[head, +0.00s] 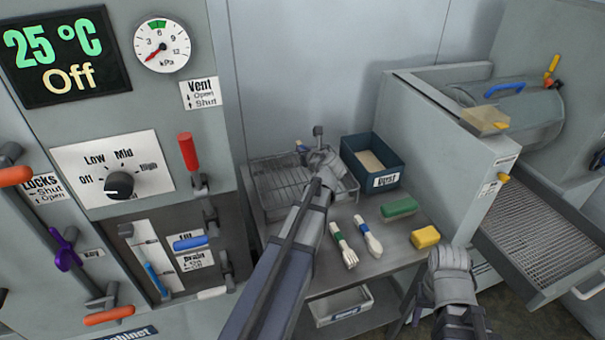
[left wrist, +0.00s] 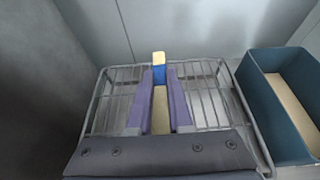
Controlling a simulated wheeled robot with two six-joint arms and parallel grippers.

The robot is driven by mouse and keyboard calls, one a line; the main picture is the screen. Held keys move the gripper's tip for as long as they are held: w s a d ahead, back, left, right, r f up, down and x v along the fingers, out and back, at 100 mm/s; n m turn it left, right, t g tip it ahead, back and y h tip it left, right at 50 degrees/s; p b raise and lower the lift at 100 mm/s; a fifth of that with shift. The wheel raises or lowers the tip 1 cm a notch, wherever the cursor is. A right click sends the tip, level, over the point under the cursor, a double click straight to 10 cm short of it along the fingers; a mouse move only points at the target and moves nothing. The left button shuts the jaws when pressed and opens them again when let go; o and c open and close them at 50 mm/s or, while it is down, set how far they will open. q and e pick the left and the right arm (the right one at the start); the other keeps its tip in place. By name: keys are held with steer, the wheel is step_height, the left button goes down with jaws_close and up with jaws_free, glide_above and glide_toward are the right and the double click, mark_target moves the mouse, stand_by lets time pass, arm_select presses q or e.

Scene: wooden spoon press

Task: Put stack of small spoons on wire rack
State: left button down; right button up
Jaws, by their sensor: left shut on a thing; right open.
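The wire rack (head: 268,178) stands on the back left of the table; it also fills the middle of the left wrist view (left wrist: 207,108). My left gripper (head: 312,152) is over the rack, shut on the stack of small spoons (left wrist: 160,75). The stack is pale wood with a blue band, and one end sticks out past the fingertips. Only a small bit of it shows in the head view (head: 300,146). I cannot tell whether the stack touches the wires. My right gripper (head: 450,262) is open and empty at the table's front right.
A green-banded bundle (head: 343,243), a blue-banded bundle (head: 368,237), a green block (head: 400,207) and a yellow block (head: 425,237) lie on the table. A grey machine (head: 440,140) bounds the right; a control cabinet the left.

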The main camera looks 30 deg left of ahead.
mark_target(304, 178)
arm_select(q)
steer(key=shift+f+b, duration=3.85)
steer(key=shift+f, duration=0.5)
steer(key=shift+f, duration=0.25)
steer(key=c, duration=0.8)
jaws_free()
steer(key=shift+r, duration=0.15)
steer(key=shift+c, duration=0.2)
steer(key=shift+r, duration=0.2)
steer(key=p+v, duration=0.4)
steer(key=v, duration=0.6)
steer(key=shift+s+d+r, duration=0.1)
steer(key=shift+s+r, duration=0.05)
steer(key=shift+s, duration=0.05)
steer(key=shift+p+v, duration=0.3)
steer(key=shift+v, duration=0.45)
